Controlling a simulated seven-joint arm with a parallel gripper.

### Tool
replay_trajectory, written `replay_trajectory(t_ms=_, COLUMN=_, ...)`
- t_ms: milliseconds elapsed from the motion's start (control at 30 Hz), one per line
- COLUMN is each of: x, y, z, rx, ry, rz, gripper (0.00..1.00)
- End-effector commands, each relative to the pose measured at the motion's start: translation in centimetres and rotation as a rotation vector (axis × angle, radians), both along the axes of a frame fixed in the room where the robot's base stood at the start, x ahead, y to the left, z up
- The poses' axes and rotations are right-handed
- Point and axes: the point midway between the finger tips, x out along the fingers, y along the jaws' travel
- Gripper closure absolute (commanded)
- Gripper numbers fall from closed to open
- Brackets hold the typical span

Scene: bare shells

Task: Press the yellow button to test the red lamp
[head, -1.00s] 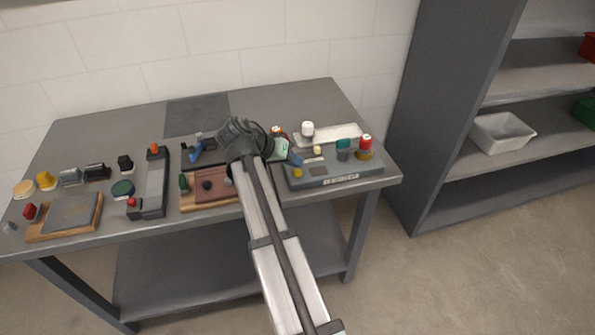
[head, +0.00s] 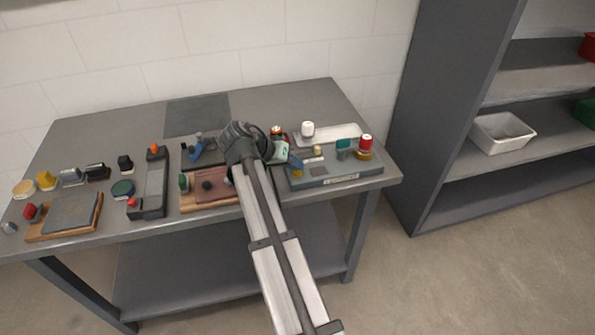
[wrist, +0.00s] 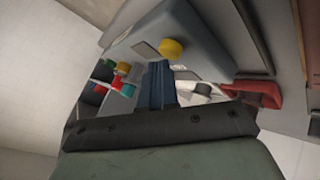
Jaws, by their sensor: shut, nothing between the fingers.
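The yellow button (head: 297,174) is a small round knob on the front left of a grey panel box (head: 345,180) with a pale label on its front. In the wrist view the yellow button (wrist: 171,48) stands out from the box face (wrist: 203,45), just beyond my fingertips. A red dome with a pale top, likely the red lamp (head: 366,141), is at the box's right end; I cannot tell whether it is lit. My gripper (head: 295,161) is shut and empty, its blue fingers (wrist: 157,80) close to the button. I cannot tell whether they touch.
The box also carries a teal part (head: 343,144). A white tray (head: 345,133) and white knob (head: 307,128) lie behind it. A wooden board (head: 208,203) is left of the box, with several other fixtures further left. A shelf unit (head: 440,110) stands to the right.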

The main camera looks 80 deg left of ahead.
Motion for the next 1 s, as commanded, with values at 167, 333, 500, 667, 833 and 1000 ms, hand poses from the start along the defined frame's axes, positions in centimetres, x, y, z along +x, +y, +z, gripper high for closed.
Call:
replay_trajectory(t_ms=167, x=-0.01, y=0.0, z=-0.19, rx=0.0, ry=0.0, rz=0.0, gripper=1.0)
replay_trajectory(t_ms=333, x=0.0, y=-0.01, z=-0.36, rx=0.0, ry=0.0, rz=0.0, gripper=1.0)
replay_trajectory(t_ms=500, x=0.0, y=0.0, z=-0.53, rx=0.0, ry=0.0, rz=0.0, gripper=1.0)
replay_trajectory(t_ms=667, x=0.0, y=0.0, z=-0.69, rx=0.0, ry=0.0, rz=0.0, gripper=1.0)
replay_trajectory(t_ms=833, x=0.0, y=-0.02, z=-0.78, rx=0.0, ry=0.0, rz=0.0, gripper=1.0)
replay_trajectory(t_ms=1000, x=-0.01, y=0.0, z=-0.78, rx=0.0, ry=0.0, rz=0.0, gripper=1.0)
